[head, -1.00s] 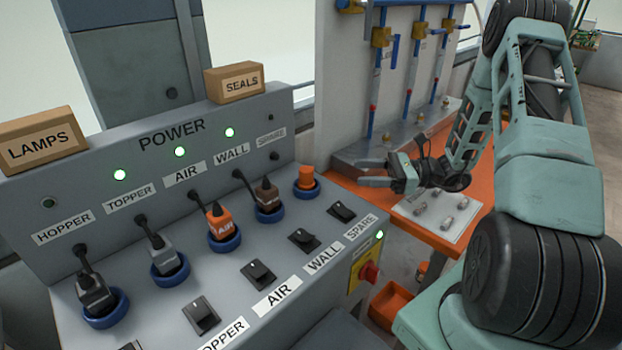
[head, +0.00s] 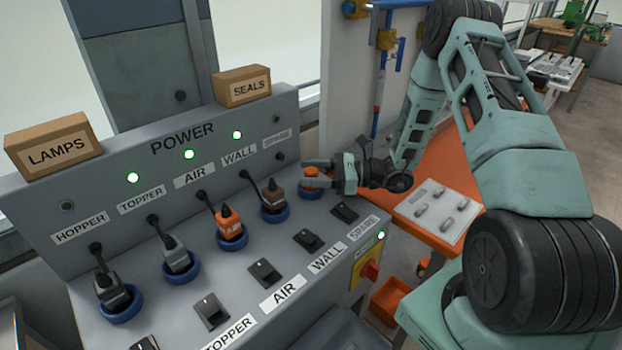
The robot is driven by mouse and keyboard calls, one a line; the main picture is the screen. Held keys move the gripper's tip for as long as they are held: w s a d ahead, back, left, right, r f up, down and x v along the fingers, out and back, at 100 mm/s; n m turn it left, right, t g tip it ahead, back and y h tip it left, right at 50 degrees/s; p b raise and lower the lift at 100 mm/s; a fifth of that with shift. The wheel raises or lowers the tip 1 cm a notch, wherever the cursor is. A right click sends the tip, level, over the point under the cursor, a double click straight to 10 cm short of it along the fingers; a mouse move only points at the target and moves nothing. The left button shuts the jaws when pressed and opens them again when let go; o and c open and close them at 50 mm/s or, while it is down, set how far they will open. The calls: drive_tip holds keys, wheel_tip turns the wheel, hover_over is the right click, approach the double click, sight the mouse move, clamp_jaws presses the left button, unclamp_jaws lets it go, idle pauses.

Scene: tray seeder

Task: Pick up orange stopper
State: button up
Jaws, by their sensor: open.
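The orange stopper (head: 311,183) sits upright in a blue ring socket (head: 312,194) at the right end of the socket row, below the SPARE label. My gripper (head: 312,172) is open at the stopper, reaching in from the right with its fingers pointing left. The fingers overlap the stopper in the picture and partly hide it. I cannot tell whether they touch it.
A brown plug (head: 272,196) stands just left of the stopper, then an orange plug (head: 230,225) and grey plugs, with cords to the upright panel (head: 80,200). A SEALS box (head: 242,86) sits on the panel top. A switch (head: 344,212) lies in front.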

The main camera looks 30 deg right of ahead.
drive_tip(key=shift+w+a, duration=0.1)
drive_tip(key=shift+a, duration=0.05)
drive_tip(key=c, duration=1)
drive_tip(key=shift+c, duration=0.2)
